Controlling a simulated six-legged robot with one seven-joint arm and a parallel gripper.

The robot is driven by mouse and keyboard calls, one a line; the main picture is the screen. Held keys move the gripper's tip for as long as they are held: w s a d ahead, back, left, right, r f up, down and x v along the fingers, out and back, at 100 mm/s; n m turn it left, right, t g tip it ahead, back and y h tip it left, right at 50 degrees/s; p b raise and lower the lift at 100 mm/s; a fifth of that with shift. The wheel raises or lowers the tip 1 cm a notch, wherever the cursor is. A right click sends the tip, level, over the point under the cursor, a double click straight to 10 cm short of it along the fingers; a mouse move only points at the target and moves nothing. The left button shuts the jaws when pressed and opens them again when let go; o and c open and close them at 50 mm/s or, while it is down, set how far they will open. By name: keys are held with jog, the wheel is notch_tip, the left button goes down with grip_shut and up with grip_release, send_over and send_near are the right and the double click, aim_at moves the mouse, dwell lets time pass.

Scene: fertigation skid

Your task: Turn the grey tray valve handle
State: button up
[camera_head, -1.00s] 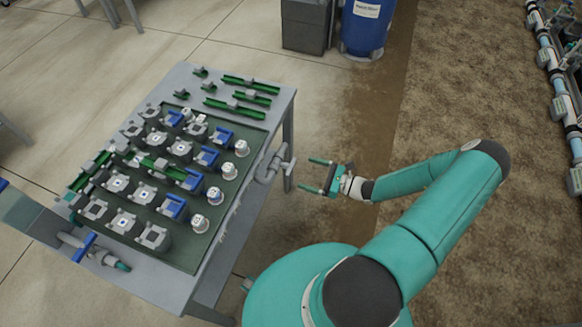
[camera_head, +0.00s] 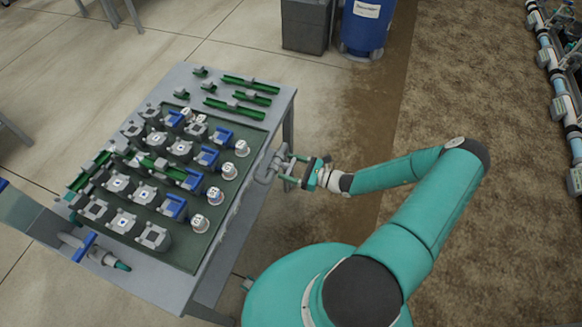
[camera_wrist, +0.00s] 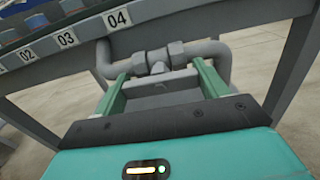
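The grey tray valve (camera_head: 266,168) sits on a bent grey pipe at the right edge of the bench. In the wrist view the pipe (camera_wrist: 222,62) runs under the bench rim, with the valve body (camera_wrist: 157,62) in its middle. A grey bar, seemingly the valve handle (camera_wrist: 160,86), lies between my green fingers. My gripper (camera_head: 291,168) is at the valve, its fingers reaching in from the right. In the wrist view my gripper (camera_wrist: 160,72) is open, with one finger on each side of the handle. I cannot tell whether either finger touches it.
The bench (camera_head: 160,285) carries a dark green tray (camera_head: 185,258) with several grey and blue blocks. The bench rim shows number labels such as 04 (camera_wrist: 117,18). A bench leg (camera_wrist: 288,75) stands to the right. A blue drum (camera_head: 362,35) stands behind.

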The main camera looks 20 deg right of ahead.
jog(key=shift+m, duration=0.4)
jog(key=m, duration=1.2)
jog(key=shift+m, duration=0.3)
jog(key=shift+s+m, duration=0.1)
jog(key=shift+m, duration=1.8)
jog(key=o, duration=1)
